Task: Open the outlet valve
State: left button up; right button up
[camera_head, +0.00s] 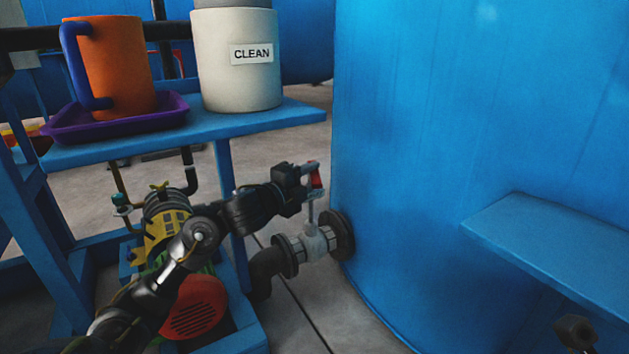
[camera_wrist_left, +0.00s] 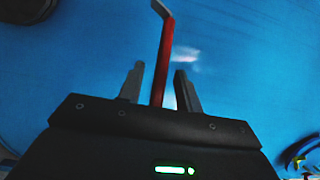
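The outlet valve (camera_head: 314,243) is a grey body on a flanged pipe at the lower side of the blue tank. Its lever has a red handle (camera_head: 317,177) that stands up above the valve body. My left gripper (camera_head: 309,178) is at the handle, reaching in from the left. In the left wrist view the red handle (camera_wrist_left: 163,62) stands between the two fingers of the left gripper (camera_wrist_left: 158,80). A gap shows beside the left finger, and the right finger is closer to the handle. The fingers are open.
The blue tank (camera_head: 430,150) fills the right side, with a blue ledge (camera_head: 550,245) in front. At left, a blue table (camera_head: 210,128) holds an orange mug (camera_head: 118,65) in a purple tray (camera_head: 60,128) and a white CLEAN container (camera_head: 235,85). A yellow-and-red pump (camera_head: 195,307) sits below.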

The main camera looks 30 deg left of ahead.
pick_arm(q)
jog(key=shift+w+d, duration=0.2)
jog(key=shift+w, duration=0.65)
jog(key=shift+c, duration=0.3)
grip_shut()
